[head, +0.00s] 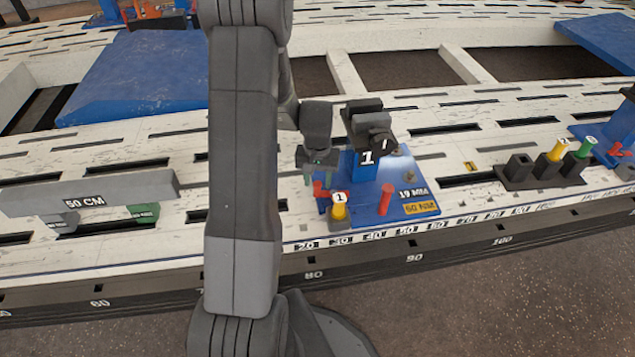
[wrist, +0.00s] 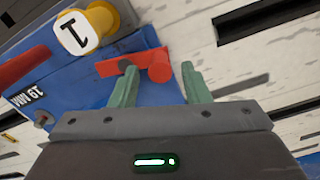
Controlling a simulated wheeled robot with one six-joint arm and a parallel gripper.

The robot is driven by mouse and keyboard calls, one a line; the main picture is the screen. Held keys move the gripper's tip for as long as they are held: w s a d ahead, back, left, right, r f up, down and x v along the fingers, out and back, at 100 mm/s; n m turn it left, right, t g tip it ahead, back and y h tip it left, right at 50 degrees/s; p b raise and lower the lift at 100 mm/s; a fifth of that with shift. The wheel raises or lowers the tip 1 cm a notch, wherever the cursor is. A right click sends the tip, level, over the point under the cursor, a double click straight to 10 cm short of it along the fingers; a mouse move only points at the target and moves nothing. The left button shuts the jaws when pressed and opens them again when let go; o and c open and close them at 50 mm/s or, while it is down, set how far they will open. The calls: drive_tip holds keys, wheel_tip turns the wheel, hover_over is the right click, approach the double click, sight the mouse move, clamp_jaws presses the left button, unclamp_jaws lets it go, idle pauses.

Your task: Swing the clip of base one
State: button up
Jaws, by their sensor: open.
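Base one (head: 408,190) is a blue plate with a dark-topped block marked 1, standing on the slatted bench. Its red clip (head: 322,191) lies at the plate's left edge, partly hidden by my gripper in the head view. In the wrist view the clip (wrist: 118,67) is a flat red bar with a round red peg (wrist: 160,69) at its right end. My gripper (head: 320,173) is open just above the clip. In the wrist view the green fingers of my gripper (wrist: 160,72) stand either side of the peg, with gaps showing. I cannot tell how deep the peg sits between them.
A yellow knob tagged 1 (head: 340,211) stands close to the clip; it also shows in the wrist view (wrist: 110,18). A red post (head: 386,198) rises from the plate. A grey 50 CM bar (head: 100,192) lies left; a dark holder (head: 540,176) with coloured pegs stands right.

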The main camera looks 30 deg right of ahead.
wheel_tip(320, 180, up, 11)
drive_tip(key=p, duration=0.3)
drive_tip(key=shift+r, duration=0.2)
wheel_tip(320, 180, down, 14)
drive_tip(key=b, duration=0.4)
drive_tip(key=shift+r, duration=0.1)
idle(0.3)
